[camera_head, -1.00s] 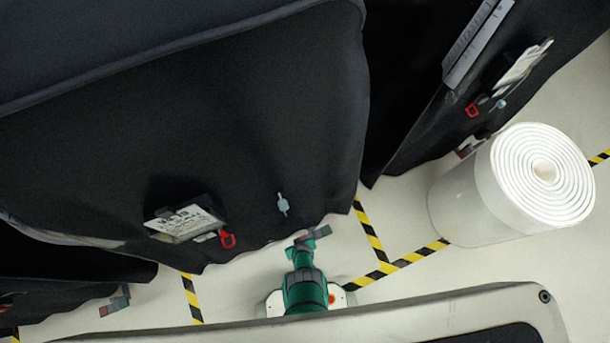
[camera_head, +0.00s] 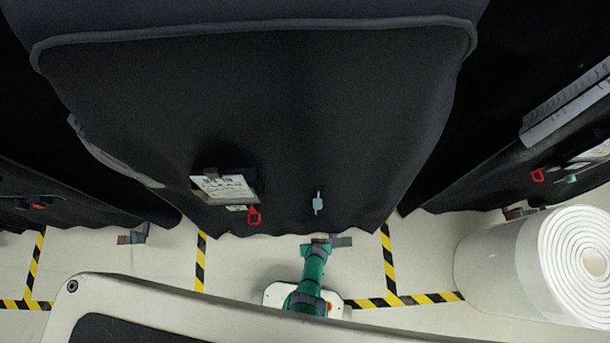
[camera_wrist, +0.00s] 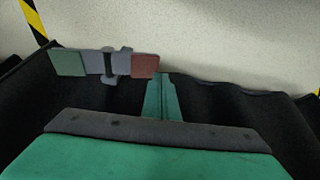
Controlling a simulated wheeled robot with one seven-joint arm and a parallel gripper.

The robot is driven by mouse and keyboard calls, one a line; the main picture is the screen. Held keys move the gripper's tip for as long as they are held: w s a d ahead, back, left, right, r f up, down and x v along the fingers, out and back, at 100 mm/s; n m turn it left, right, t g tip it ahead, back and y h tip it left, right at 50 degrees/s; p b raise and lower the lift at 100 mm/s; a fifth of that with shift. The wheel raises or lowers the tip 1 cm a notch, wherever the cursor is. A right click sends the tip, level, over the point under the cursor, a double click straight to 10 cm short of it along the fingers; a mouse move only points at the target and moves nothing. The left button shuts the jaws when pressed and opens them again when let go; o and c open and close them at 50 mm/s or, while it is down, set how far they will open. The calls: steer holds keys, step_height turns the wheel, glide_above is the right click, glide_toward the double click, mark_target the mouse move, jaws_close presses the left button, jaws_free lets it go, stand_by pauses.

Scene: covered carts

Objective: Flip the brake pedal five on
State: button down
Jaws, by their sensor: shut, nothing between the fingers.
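A brake pedal (camera_head: 341,241) sticks out below the hem of the middle black-covered cart (camera_head: 270,120). In the wrist view the pedal (camera_wrist: 105,64) is a flat bar with a green left end, a grey middle on a dark pivot, and a red right end. It lies nearly level there. My gripper (camera_head: 316,243) is low in front of this cart. In the wrist view my gripper's green fingers (camera_wrist: 162,84) are together and empty, close to the red end. I cannot tell whether they touch it. No number shows on the pedal.
Other covered carts stand left (camera_head: 70,185) and right (camera_head: 500,170); a similar pedal (camera_head: 133,236) shows at the left one. Yellow-black tape (camera_head: 388,260) marks the pale floor. A red hook (camera_head: 254,215) hangs on the middle cover.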

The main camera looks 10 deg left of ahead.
steer(key=s+a+r, duration=0.3)
steer(key=r, duration=0.8)
steer(key=shift+s, duration=0.35)
stand_by(0.4)
steer(key=s+r+m+t, duration=0.1)
steer(key=r+t, duration=0.5)
steer(key=r, duration=2.1)
steer(key=s+d+r+m+t, duration=0.1)
steer(key=s+r+t, duration=0.3)
steer(key=r, duration=2.3)
steer(key=shift+d+m+t, duration=0.3)
steer(key=shift+t, duration=0.7)
